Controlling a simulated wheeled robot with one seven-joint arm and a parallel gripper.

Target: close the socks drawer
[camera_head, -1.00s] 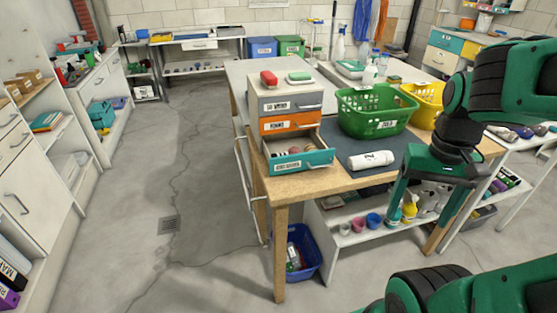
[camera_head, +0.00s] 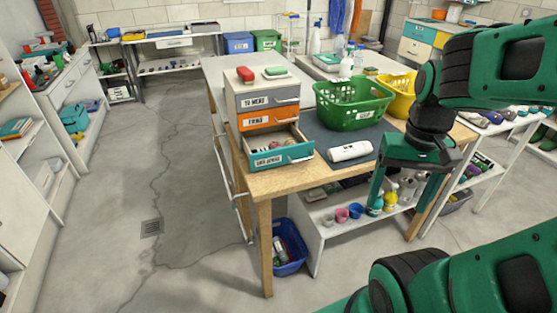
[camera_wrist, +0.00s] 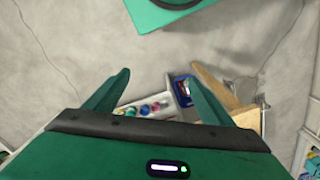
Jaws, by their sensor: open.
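A small drawer unit (camera_head: 231,110) stands at the left of the wooden table. Its grey top drawer (camera_head: 268,103) and orange middle drawer (camera_head: 268,119) are closed. The teal bottom drawer (camera_head: 284,157), whose label seems to read "odd socks", is pulled out, with items inside and a handle on its front. My gripper (camera_head: 391,222) is open and empty, fingers pointing down, in front of the table's right part. It is to the right of the teal drawer and apart from it. The wrist view shows both open fingers (camera_wrist: 157,75) with floor beyond; the drawer is not identifiable there.
A green basket (camera_head: 352,105), a yellow basket (camera_head: 398,97) and a white rolled item (camera_head: 350,151) are on the table (camera_head: 268,184). A low white shelf (camera_head: 325,232) with cups and bottles and a blue bin (camera_head: 291,247) are below. The floor (camera_head: 190,170) at left is clear.

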